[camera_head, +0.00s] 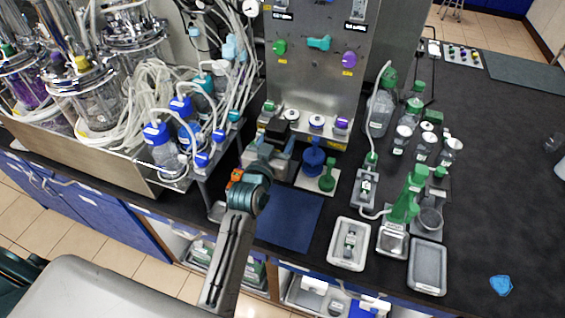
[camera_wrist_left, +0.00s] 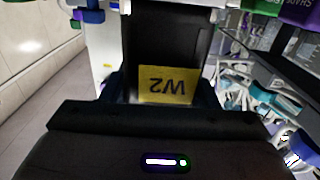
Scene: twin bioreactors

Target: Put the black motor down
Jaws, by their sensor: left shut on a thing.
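My left gripper (camera_head: 266,160) reaches up from the bottom centre of the head view, in front of the grey upright panel (camera_head: 318,75). In the left wrist view its dark fingers (camera_wrist_left: 158,98) stand on both sides of the black motor (camera_wrist_left: 178,50). The motor carries a yellow label, upside down, reading W2. The gripper is shut on it. In the head view a dark block that looks like the motor (camera_head: 275,130) shows just beyond the gripper, close to the panel's foot; the arm partly hides this spot. Whether the motor touches anything below cannot be told. My right gripper is not in view.
A bare blue mat (camera_head: 290,220) lies right of my left forearm. A blue-capped item (camera_head: 313,158) and a green one (camera_head: 327,178) stand behind it. Bottles and tubing (camera_head: 165,145) crowd the left. Trays (camera_head: 427,268) stand at the right; the far-right black bench is mostly clear.

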